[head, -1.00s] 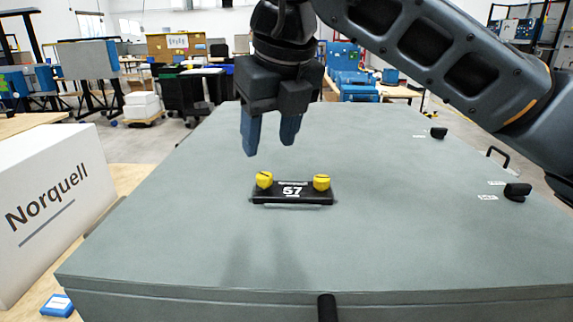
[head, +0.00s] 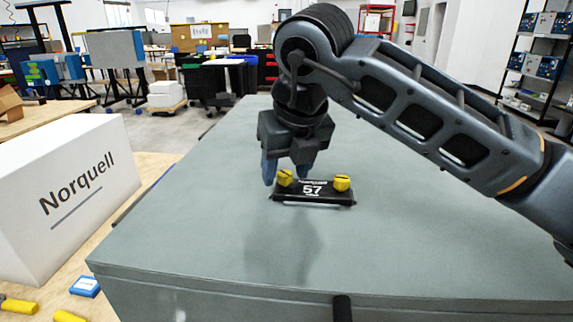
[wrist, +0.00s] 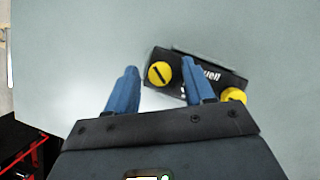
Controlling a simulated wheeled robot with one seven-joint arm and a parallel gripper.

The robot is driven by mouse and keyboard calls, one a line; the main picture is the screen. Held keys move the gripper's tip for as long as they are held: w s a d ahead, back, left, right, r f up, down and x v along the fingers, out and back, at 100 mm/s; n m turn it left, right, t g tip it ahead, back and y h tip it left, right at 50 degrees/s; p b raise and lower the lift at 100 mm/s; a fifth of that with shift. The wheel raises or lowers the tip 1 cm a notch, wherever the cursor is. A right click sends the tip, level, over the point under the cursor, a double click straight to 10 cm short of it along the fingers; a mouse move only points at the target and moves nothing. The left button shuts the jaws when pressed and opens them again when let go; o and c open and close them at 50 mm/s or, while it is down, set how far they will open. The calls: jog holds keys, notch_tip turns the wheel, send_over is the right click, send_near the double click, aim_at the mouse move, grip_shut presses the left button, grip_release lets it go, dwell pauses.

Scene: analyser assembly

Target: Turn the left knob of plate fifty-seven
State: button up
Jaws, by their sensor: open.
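Plate fifty-seven (head: 313,191) is a black plate with a white "57" lying on the grey lid. Its left knob (head: 285,178) and right knob (head: 342,183) are yellow. My gripper (head: 287,176) is open, with blue fingers, just behind the plate's left end in the head view. In the wrist view the left knob (wrist: 160,74) shows its dark slot and lies ahead of the gap between the fingers (wrist: 158,84), nearer the right finger. The right finger covers part of the plate (wrist: 212,73). The right knob (wrist: 233,95) is right of that finger. I cannot tell whether a finger touches anything.
The grey lid (head: 200,232) is wide and clear around the plate. A dark handle (head: 342,307) is on its front edge. A white Norquell box (head: 70,195) and a small blue box (head: 86,287) stand on the wooden table at left.

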grip_shut()
dwell(0.4)
jog(key=shift+b, duration=0.45)
jog(key=shift+w+d+f+n+y+b, duration=0.15)
jog(key=shift+n+y+b, duration=0.25)
jog(key=shift+n+b, duration=0.7)
jog(key=shift+n+g+y+b, duration=0.7)
jog(key=shift+n+b, duration=0.75)
jog(key=shift+n, duration=0.55)
jog(key=shift+r, duration=0.2)
